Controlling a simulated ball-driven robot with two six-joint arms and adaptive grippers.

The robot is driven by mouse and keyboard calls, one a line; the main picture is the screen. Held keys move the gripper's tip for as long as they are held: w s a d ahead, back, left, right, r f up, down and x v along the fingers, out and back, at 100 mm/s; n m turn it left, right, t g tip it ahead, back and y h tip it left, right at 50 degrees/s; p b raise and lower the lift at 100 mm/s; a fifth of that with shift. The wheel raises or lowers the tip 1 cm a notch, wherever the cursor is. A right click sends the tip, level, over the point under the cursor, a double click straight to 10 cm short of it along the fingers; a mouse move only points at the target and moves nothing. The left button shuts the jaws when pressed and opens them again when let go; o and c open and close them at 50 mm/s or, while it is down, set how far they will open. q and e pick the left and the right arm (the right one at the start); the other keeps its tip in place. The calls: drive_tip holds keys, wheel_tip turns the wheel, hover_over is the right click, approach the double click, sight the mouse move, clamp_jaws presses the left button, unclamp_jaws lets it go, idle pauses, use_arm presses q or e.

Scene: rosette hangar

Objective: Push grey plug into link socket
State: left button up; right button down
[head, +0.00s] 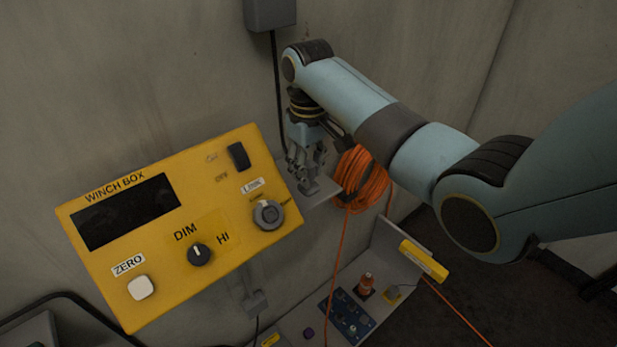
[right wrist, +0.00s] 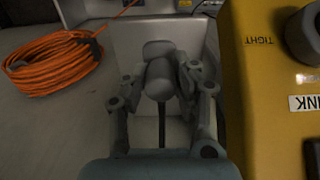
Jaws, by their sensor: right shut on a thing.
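The grey plug (right wrist: 160,78) sits between the fingers of my right gripper (right wrist: 160,92), which is shut on it. A dark cable runs from the plug toward my wrist. The plug is hard to make out there. A round grey fitting (head: 268,214), which I take as the link socket, is on the panel under the LINK label; part of it shows in the right wrist view (right wrist: 305,38). My left gripper is out of view.
An orange cable coil (head: 362,180) hangs on the wall just right of my right gripper. The panel carries a dark display (head: 126,211), a DIM knob (head: 200,254), a white ZERO button (head: 141,288) and a black switch (head: 238,156).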

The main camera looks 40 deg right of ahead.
sight(309, 164)
drive_tip(key=shift+r, duration=2.05)
